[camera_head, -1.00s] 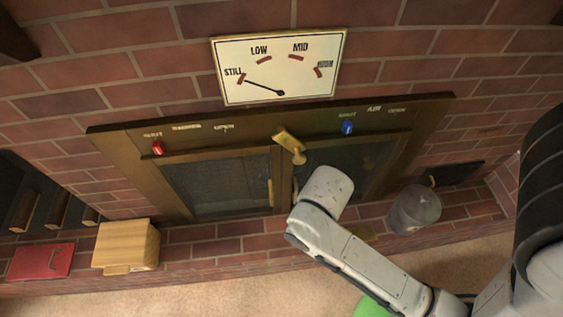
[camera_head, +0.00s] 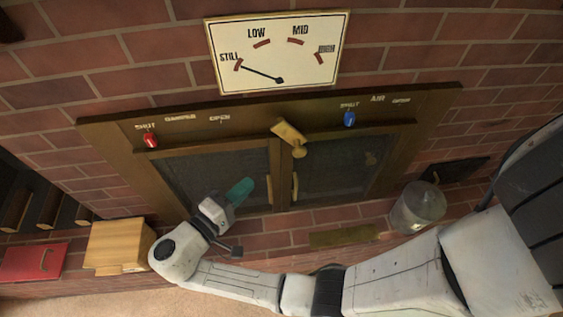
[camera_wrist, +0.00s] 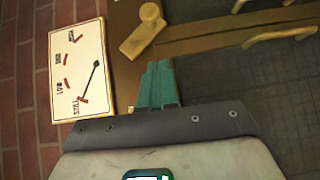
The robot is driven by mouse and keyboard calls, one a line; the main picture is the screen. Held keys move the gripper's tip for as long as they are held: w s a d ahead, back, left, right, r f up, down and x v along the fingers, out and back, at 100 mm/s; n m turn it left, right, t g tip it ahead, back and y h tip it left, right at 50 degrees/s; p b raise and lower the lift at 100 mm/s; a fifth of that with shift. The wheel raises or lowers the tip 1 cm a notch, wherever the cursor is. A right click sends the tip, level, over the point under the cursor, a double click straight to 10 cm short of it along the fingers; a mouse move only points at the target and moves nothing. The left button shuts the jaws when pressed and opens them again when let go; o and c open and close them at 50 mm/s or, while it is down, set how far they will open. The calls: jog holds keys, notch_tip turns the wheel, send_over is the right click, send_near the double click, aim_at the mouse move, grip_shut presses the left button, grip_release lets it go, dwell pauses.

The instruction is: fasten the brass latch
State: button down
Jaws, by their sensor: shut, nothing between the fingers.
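The brass latch (camera_head: 289,134) sits on the top of the dark frame, above where the two mesh doors meet. Its bar is tilted, with a round knob at the lower right end. The left door (camera_head: 215,178) and right door (camera_head: 335,165) look closed, each with a brass handle. My gripper (camera_head: 246,185) has teal fingers, shut and empty, in front of the left door, below and left of the latch. In the wrist view the shut fingers (camera_wrist: 160,72) show below the latch (camera_wrist: 143,30), apart from it in the picture.
A red knob (camera_head: 150,140) and a blue knob (camera_head: 349,119) sit on the frame. A dial (camera_head: 280,75) above points near STILL. A wooden block (camera_head: 118,243) and a red book-like thing (camera_head: 32,263) lie at left, a grey bucket (camera_head: 418,208) at right.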

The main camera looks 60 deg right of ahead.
jog(key=shift+w+a+r+h, duration=0.2)
jog(key=shift+w+a+h, duration=0.1)
jog(key=shift+a, duration=0.35)
jog(key=shift+d, duration=0.15)
jog(key=p, duration=0.2)
send_near(291, 141)
jog(key=d, duration=0.1)
jog(key=shift+s+d+f+p, duration=0.2)
jog(key=shift+s+d+p, duration=0.75)
jog(key=shift+s+d, duration=0.25)
jog(key=shift+w, duration=0.1)
jog(key=shift+d, duration=0.15)
